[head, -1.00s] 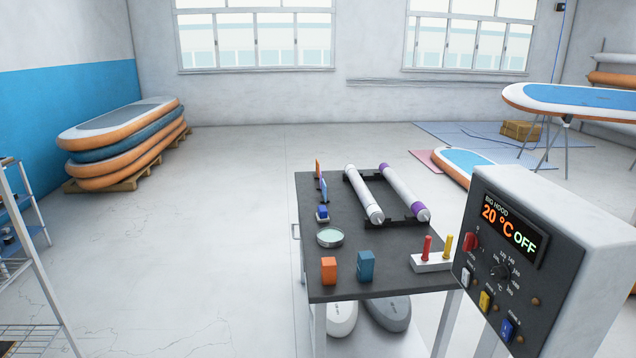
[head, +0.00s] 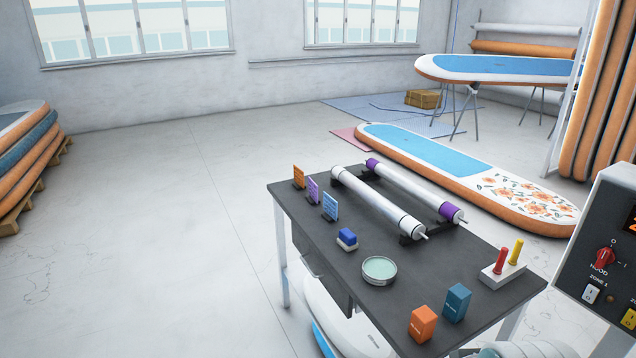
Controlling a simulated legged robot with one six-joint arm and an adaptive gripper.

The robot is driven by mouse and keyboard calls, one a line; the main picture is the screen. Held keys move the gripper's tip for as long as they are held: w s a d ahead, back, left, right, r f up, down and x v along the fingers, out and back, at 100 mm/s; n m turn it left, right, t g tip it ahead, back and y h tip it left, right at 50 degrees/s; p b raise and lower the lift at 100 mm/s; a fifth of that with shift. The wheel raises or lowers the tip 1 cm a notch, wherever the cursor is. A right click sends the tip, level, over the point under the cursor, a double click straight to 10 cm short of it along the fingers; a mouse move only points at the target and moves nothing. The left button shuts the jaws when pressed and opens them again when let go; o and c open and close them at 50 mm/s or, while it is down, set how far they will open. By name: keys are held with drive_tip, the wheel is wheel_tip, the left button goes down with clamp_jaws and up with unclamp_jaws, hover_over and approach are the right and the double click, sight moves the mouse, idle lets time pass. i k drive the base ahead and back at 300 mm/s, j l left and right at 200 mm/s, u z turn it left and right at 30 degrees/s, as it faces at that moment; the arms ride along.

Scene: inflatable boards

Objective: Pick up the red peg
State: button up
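The red peg (head: 501,260) stands upright in a small white block (head: 491,278) near the right corner of the dark table. A yellow peg (head: 516,251) stands upright beside it in the same block, just to its right. My gripper is not visible in the head view.
The dark table (head: 320,240) also holds two rollers (head: 380,203), a round tin (head: 379,269), a blue block (head: 456,303), an orange block (head: 423,323) and small upright cards (head: 330,206). A control panel (head: 612,265) stands at the right edge. Floor left of the table is clear.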

sight(498, 269)
drive_tip(key=i+j+z, duration=0.1)
drive_tip(key=j, duration=0.45)
drive_tip(key=i+j+z, duration=0.15)
drive_tip(key=j, duration=0.45)
drive_tip(key=i+j+z, duration=0.1)
drive_tip(key=j, duration=0.5)
drive_tip(key=i+j+z, duration=0.15)
drive_tip(key=j, duration=0.45)
drive_tip(key=j+z, duration=0.3)
drive_tip(key=z, duration=1.2)
drive_tip(key=i+l+u, duration=0.2)
drive_tip(key=i+l, duration=0.15)
drive_tip(key=i, duration=0.3)
drive_tip(key=i+l+u, duration=0.15)
drive_tip(key=i+l, duration=0.3)
drive_tip(key=i, duration=0.15)
